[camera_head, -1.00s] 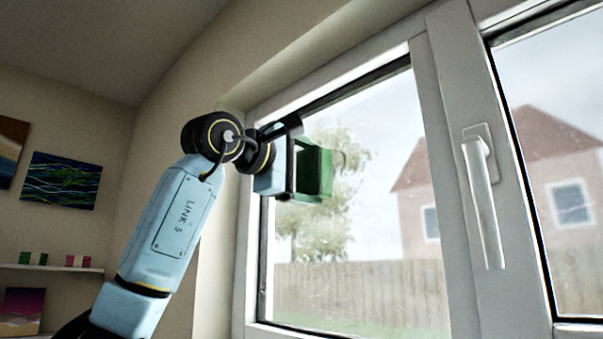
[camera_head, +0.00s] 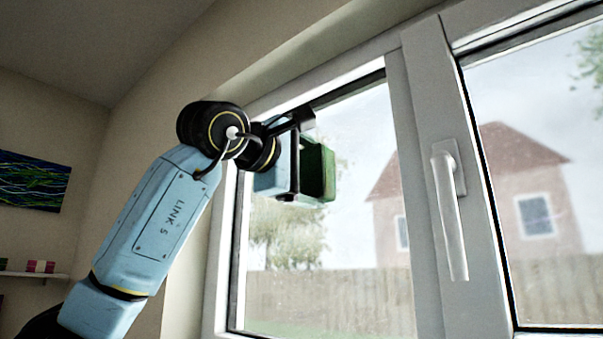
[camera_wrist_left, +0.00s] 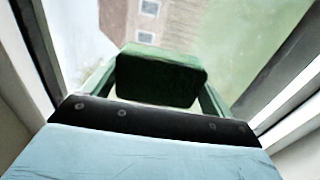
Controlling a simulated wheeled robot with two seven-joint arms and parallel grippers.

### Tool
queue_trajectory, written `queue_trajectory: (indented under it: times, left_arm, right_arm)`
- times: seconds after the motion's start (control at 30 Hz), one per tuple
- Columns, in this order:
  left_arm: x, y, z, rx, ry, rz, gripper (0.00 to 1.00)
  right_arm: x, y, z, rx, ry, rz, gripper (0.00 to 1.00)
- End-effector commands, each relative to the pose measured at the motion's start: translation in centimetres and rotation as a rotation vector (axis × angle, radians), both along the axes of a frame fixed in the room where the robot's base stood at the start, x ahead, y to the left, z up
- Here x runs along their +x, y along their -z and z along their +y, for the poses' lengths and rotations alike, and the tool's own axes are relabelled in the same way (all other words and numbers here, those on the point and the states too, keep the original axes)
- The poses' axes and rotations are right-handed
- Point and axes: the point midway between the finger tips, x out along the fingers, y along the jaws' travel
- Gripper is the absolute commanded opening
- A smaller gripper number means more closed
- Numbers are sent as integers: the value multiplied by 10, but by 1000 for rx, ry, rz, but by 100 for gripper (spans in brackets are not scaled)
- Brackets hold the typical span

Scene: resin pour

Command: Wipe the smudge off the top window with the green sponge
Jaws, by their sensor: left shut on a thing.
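My left gripper (camera_head: 297,165) is shut on the green sponge (camera_head: 319,170), up in the upper part of the left window pane (camera_head: 350,235). In the left wrist view the sponge (camera_wrist_left: 160,76) sits between the two fingers, with the glass behind it. The sponge is at or very close to the glass; I cannot tell if it touches. No smudge stands out clearly now; the sponge and gripper cover part of the upper pane. My right gripper is in neither view.
The white window frame borders the pane, with its upright post and white handle (camera_head: 450,210) to the right of the sponge. A second pane (camera_head: 540,110) lies beyond. A painting (camera_head: 33,182) and a small shelf (camera_head: 30,275) are on the left wall.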

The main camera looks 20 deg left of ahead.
Motion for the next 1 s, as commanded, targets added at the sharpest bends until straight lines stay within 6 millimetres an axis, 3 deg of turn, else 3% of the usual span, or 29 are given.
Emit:
queue_trajectory:
  times: [0.23, 0.6, 1.0]
  left_arm:
    - [1, 1, 3, 1, 1, 3, 67]
    - [12, 0, 33, -1, -3, 4, 67]
    - [18, 1, 52, 0, -3, 5, 67]
  right_arm:
    - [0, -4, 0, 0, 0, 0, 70]
    - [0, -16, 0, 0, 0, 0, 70]
    - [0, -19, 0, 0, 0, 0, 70]
